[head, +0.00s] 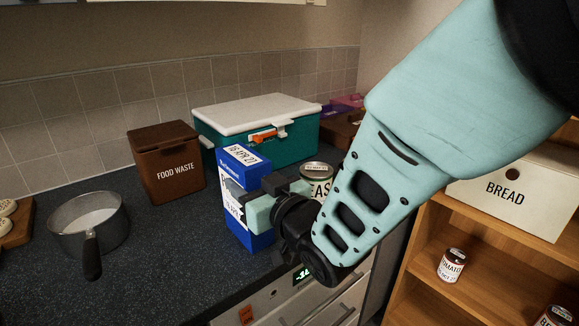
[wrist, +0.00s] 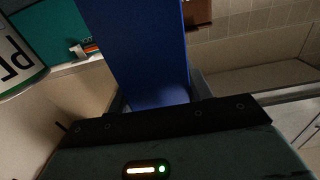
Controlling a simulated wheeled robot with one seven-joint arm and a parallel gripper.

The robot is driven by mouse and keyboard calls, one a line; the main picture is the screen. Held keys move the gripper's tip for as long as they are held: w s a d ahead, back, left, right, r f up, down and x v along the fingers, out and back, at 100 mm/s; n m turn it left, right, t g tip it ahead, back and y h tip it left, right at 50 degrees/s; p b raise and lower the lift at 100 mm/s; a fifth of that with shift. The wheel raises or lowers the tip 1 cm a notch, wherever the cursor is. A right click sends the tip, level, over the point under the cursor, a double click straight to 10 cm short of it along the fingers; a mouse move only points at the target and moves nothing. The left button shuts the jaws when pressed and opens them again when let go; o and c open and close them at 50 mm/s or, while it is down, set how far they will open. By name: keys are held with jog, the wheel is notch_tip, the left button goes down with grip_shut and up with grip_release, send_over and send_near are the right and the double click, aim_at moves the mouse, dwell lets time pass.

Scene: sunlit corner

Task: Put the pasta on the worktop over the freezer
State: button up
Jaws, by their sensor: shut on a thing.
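A tall blue box with white labels (head: 246,168), which I take to be the pasta, stands upright at the front of the dark worktop (head: 165,255). My gripper (head: 266,197) is shut on it from the right, about mid-height. In the wrist view the plain blue side of the box (wrist: 140,50) fills the space between the fingers. I cannot tell whether its base touches the worktop. Below the worktop edge is a white front with a green number display (head: 302,273), likely the freezer; my arm hides part of it.
A can marked with letters like "EAS" (head: 320,188) stands close right of the box. Behind are a teal cool box with a white lid (head: 262,112) and a brown food waste bin (head: 166,163). A saucepan (head: 88,222) stands left. Worktop between pan and box is clear.

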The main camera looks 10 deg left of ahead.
jog(key=o, duration=1.4)
jog(key=shift+c, duration=0.2)
jog(key=shift+r+p, duration=0.45)
jog(key=shift+p, duration=0.15)
jog(key=s+d+f+g+h+b, duration=0.1)
jog(key=s+d+f+g+h, duration=0.1)
jog(key=s+d+g+h, duration=0.2)
jog(key=s+d+f+m+g+h+b, duration=0.1)
jog(key=s+d+f+g+h, duration=0.2)
jog(key=s+d, duration=0.8)
jog(key=s+d+f+m+g+h+b, duration=0.1)
jog(key=s+d+g+h, duration=0.3)
jog(key=d, duration=1.1)
jog(key=s+f+h, duration=0.1)
jog(key=s+h, duration=0.1)
jog(key=s, duration=0.1)
jog(key=shift+s+d+f+g, duration=0.3)
jog(key=shift+s+f, duration=0.05)
jog(key=shift+s, duration=0.05)
